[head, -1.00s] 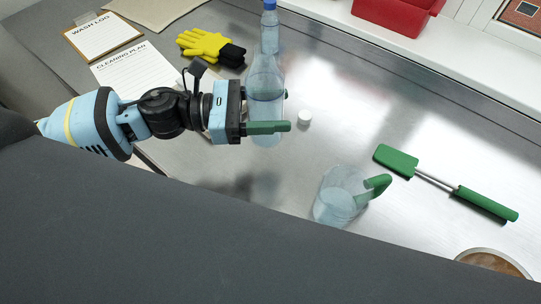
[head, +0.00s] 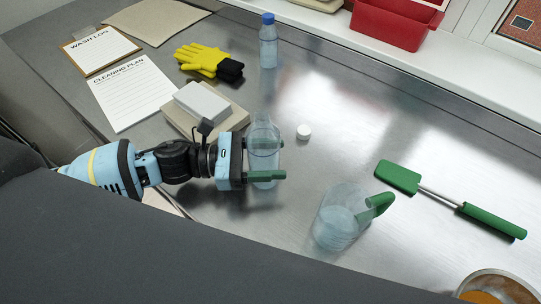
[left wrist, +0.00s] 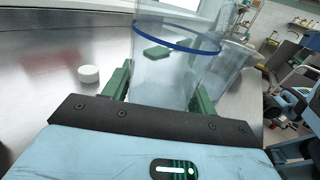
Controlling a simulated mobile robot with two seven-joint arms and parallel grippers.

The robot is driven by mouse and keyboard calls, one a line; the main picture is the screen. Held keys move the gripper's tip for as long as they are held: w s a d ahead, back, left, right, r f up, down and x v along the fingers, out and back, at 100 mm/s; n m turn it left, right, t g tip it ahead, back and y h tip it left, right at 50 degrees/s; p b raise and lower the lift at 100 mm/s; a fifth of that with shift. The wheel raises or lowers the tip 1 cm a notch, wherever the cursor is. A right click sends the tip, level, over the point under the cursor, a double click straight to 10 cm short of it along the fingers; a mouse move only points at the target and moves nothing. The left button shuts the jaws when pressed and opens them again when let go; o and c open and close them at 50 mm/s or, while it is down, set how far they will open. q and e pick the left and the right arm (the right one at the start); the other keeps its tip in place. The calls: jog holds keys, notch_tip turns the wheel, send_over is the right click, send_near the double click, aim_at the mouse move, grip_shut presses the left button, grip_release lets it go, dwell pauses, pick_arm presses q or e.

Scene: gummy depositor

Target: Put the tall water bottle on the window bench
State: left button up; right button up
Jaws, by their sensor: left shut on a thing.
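My left gripper (head: 275,160) is shut around a clear, uncapped bottle (head: 263,135) above the left part of the steel counter (head: 310,75). The bottle looks upright; I cannot tell whether its base touches the counter. In the left wrist view the clear bottle (left wrist: 165,80) stands between the green fingers and shows a blue ring. A smaller-looking bottle with a blue cap (head: 268,45) stands at the back of the counter. The white window bench (head: 455,85) runs along the upper right. My right gripper is not in view.
A clear jug with a green handle (head: 340,220) and a green spatula (head: 400,178) stand or lie to the right. A white cap (head: 304,132) lies near the bottle. A red bin (head: 390,25) sits on the bench; bench space right of it is clear. Yellow gloves (head: 200,58) lie behind.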

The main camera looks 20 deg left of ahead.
pick_arm(q)
jog(key=shift+f, duration=0.2)
jog(key=o, duration=1.5)
